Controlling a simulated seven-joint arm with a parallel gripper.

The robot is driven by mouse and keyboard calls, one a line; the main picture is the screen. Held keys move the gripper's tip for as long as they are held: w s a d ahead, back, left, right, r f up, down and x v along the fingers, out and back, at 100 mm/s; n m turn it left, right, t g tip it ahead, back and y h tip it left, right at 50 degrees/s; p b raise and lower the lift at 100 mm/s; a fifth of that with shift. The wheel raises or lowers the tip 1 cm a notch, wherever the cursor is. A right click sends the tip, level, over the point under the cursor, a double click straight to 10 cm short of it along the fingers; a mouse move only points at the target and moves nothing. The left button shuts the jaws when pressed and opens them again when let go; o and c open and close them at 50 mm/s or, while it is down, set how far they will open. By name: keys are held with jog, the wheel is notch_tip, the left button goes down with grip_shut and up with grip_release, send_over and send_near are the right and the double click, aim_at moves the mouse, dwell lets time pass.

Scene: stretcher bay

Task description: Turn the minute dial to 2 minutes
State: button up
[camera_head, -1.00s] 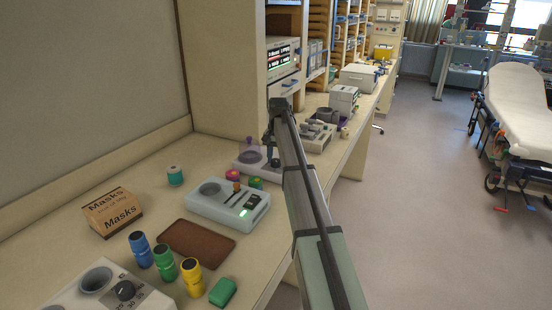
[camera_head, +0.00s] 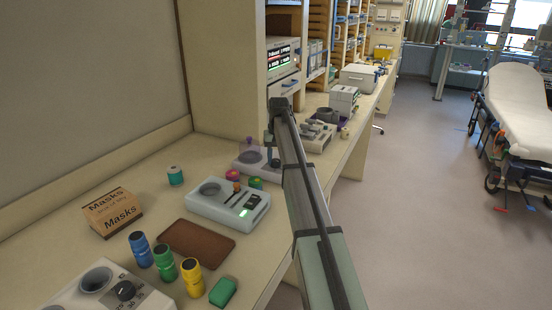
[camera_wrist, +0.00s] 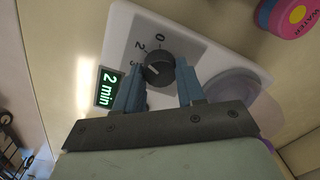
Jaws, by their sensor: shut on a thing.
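The minute dial (camera_wrist: 159,69) is a dark round knob on a pale device (camera_wrist: 118,33), with numbers printed on a grey panel around it. A pale mark on the knob points to the upper left, toward the printed 2 and the number beside it. The lit display (camera_wrist: 108,89) next to it reads "2 min". My gripper (camera_wrist: 161,73) is shut on the dial, one finger on each side. In the head view the same device (camera_head: 243,160) stands at the back of the bench, and my gripper (camera_head: 271,152) hides its dial.
A lidded round well (camera_wrist: 228,95) lies on the device beside my right finger. A pink and blue container (camera_wrist: 292,18) stands close by. In the head view a grey-white device with an orange-topped lever (camera_head: 228,204) stands in front, and a brown tray (camera_head: 196,244) lies nearer.

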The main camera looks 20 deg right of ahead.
aim_at(278, 160)
jog(key=o, duration=1)
jog(key=shift+o, duration=0.2)
jog(key=shift+r, duration=0.15)
notch_tip(278, 160, up, 14)
jog(key=shift+d+f, duration=0.2)
jog(key=shift+d, duration=0.1)
